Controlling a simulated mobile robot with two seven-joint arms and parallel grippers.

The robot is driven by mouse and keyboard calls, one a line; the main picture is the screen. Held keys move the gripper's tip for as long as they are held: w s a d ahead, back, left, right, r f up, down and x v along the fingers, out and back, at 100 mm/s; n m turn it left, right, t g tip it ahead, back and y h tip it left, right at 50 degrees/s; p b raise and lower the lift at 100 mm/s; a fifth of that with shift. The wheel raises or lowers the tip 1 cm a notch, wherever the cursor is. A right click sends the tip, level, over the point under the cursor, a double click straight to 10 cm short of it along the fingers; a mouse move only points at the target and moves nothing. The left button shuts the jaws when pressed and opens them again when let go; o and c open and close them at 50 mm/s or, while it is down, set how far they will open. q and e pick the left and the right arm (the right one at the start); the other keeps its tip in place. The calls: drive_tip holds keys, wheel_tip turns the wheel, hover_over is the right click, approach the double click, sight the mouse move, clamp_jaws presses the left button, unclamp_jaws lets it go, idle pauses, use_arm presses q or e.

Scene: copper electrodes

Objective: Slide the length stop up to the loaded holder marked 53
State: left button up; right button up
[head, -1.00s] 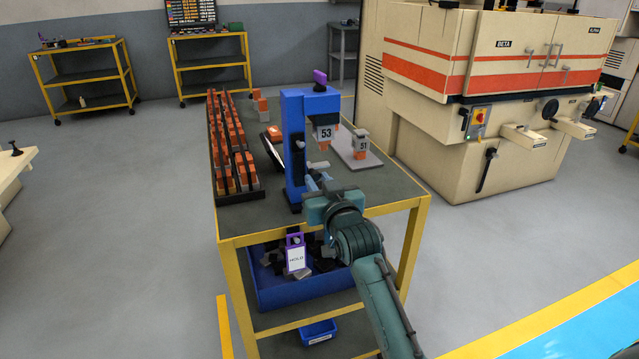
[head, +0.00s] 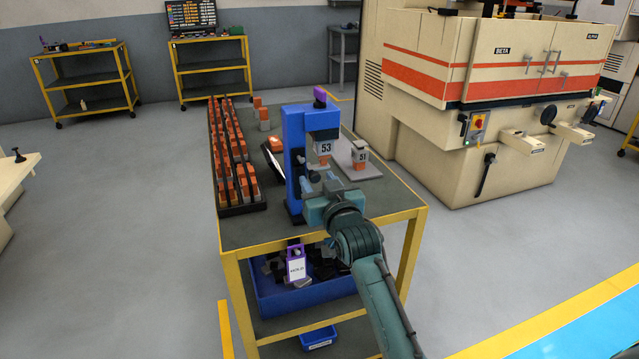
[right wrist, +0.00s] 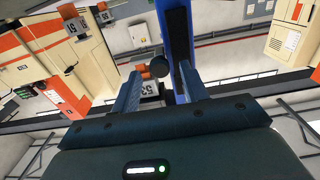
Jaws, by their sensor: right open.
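The holder marked 53 (head: 324,147) sits in the blue upright fixture (head: 293,150) on the bench, with an orange electrode (head: 324,160) below it. In the right wrist view the holder (right wrist: 152,89) shows partly behind the fingers, its label upside down. A dark round knob (right wrist: 159,67), which looks like part of the length stop, lies between the fingertips, close to the orange electrode. I cannot tell whether a finger touches it. My right gripper (right wrist: 160,78) is open, just below the holder at the fixture's front. My left gripper is not in view.
A holder marked 51 (head: 360,156) stands on a grey plate (head: 371,170) to the right. A black rack (head: 242,209) of orange electrodes fills the bench's left side. A blue bin (head: 300,300) is on the shelf below. The bench's front right corner (head: 400,207) is bare.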

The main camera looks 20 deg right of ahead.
drive_tip(key=shift+s+f, duration=0.1)
drive_tip(key=s, duration=1.3)
drive_tip(key=shift+d, duration=0.2)
use_arm(q)
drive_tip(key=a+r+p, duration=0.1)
drive_tip(key=p, duration=0.2)
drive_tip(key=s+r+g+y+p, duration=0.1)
drive_tip(key=p, duration=0.2)
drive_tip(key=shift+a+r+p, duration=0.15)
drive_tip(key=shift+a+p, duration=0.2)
drive_tip(key=shift+p, duration=0.05)
use_arm(e)
drive_tip(key=s+a+f+n+g+y, duration=0.1)
drive_tip(key=s+a+f+g, duration=0.1)
drive_tip(key=s+f, duration=0.7)
drive_tip(key=s+a+f+n+g+y, duration=0.1)
drive_tip(key=s+a+f+g, duration=0.2)
drive_tip(key=s+f, duration=0.7)
drive_tip(key=shift+s+n+g+y, duration=0.35)
drive_tip(key=shift+s+g, duration=0.4)
drive_tip(key=shift+g, duration=0.45)
